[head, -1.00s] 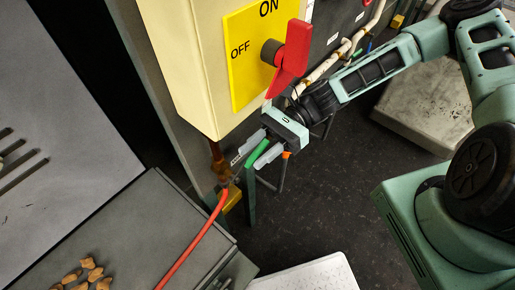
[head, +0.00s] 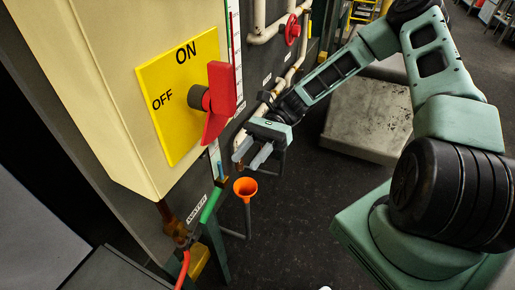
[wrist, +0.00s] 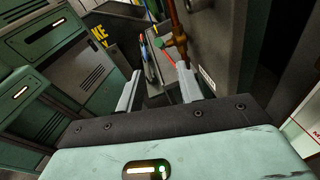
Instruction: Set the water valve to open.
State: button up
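The green lever handle (head: 210,205) is beside a white label reading WATER (head: 197,209), low on the cabinet side in the head view. It slants up and to the right; I cannot tell from it whether the valve is open. My gripper (head: 251,154) is open and empty, above and to the right of the lever in the picture, apart from it. In the wrist view my two fingers (wrist: 158,88) stand wide apart with nothing between them. A small green part (wrist: 168,56), perhaps the lever, shows beyond them near a brown pipe fitting (wrist: 177,38).
A cream box with a yellow ON/OFF plate (head: 180,125) and red switch (head: 218,105) is at left. A red handwheel (head: 292,30) sits on white pipes. Dark floor (head: 300,220) is clear.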

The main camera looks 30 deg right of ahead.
jog(key=v, duration=0.3)
jog(key=shift+w+d+r, duration=0.1)
jog(key=shift+d, duration=0.15)
